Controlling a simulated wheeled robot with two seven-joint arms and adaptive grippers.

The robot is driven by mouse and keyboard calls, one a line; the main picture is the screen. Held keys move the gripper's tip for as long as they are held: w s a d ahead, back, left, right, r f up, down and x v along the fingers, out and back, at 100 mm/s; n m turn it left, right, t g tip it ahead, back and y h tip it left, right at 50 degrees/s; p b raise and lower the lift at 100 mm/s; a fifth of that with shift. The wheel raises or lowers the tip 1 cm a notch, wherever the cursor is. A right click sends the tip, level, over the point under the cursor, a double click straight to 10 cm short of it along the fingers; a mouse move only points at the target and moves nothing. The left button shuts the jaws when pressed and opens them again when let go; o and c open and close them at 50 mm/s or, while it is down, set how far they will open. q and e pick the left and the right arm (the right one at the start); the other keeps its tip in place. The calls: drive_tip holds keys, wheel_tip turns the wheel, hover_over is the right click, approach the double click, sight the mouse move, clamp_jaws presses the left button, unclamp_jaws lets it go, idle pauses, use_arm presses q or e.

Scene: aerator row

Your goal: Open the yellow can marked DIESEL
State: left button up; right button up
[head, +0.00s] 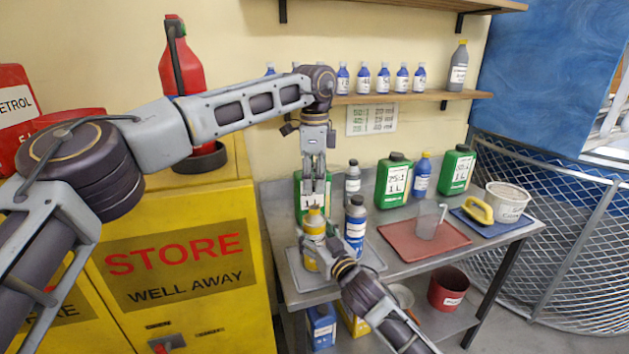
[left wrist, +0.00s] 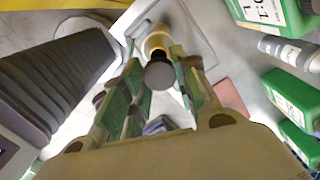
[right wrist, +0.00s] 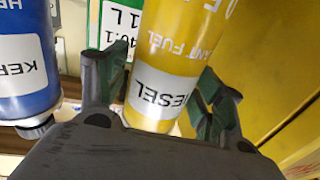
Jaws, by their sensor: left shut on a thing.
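The yellow can marked DIESEL (head: 314,228) stands upright on a grey tray at the table's left end. Its DIESEL label shows upside down in the right wrist view (right wrist: 160,95). My left gripper (head: 314,190) points down above the can, shut on its dark cap; the cap's round grey top lies between the fingers in the left wrist view (left wrist: 159,75). I cannot tell whether the cap still touches the neck. My right gripper (right wrist: 165,95) reaches in low from the right, one finger on each side of the can; whether both press on it is unclear.
The grey tray (head: 370,257) lies beneath. A red mat (head: 400,243) with a clear jug (head: 428,222) is farther right. A yellow STORE cabinet (head: 190,300) stands left.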

drive_tip(key=shift+s, duration=0.15)
idle(0.3)
drive_tip(key=shift+v, duration=5.9)
use_arm(q)
drive_tip(key=shift+s+f, duration=0.1)
drive_tip(key=shift+s, duration=0.05)
use_arm(e)
drive_tip(key=shift+s+d, duration=0.1)
